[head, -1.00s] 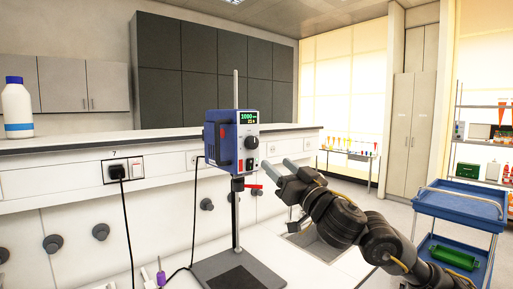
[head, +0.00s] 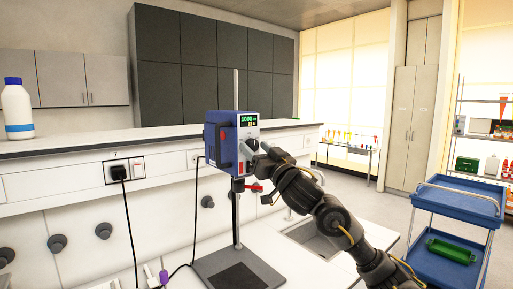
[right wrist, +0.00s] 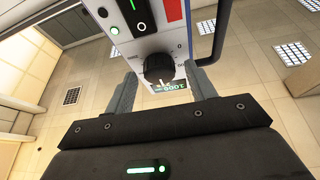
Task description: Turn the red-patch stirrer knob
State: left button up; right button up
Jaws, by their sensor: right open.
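The overhead stirrer (head: 228,142) is a blue box with a pale front panel, held on a vertical rod above a dark base plate (head: 238,270). Its green display (head: 248,120) reads about 1000. The black knob (right wrist: 159,67) shows in the right wrist view, with a red patch (right wrist: 173,10) on the same panel. My right gripper (right wrist: 158,82) is open, with one finger on each side of the knob; I cannot tell whether they touch it. In the head view my right gripper (head: 266,158) is at the panel and partly covers it. My left gripper is not in view.
A black cable hangs beside the stand from the wall panel. A white bottle (head: 17,108) stands on the ledge at left. A sink (head: 312,240) lies right of the stand, and a blue cart (head: 455,215) stands farther right. A purple-topped item (head: 163,277) is at the bottom edge.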

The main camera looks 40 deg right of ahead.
jog(key=shift+c, duration=0.3)
jog(key=c, duration=0.7)
jog(key=shift+a, duration=0.15)
jog(key=shift+c, duration=1)
jog(key=shift+n, duration=0.3)
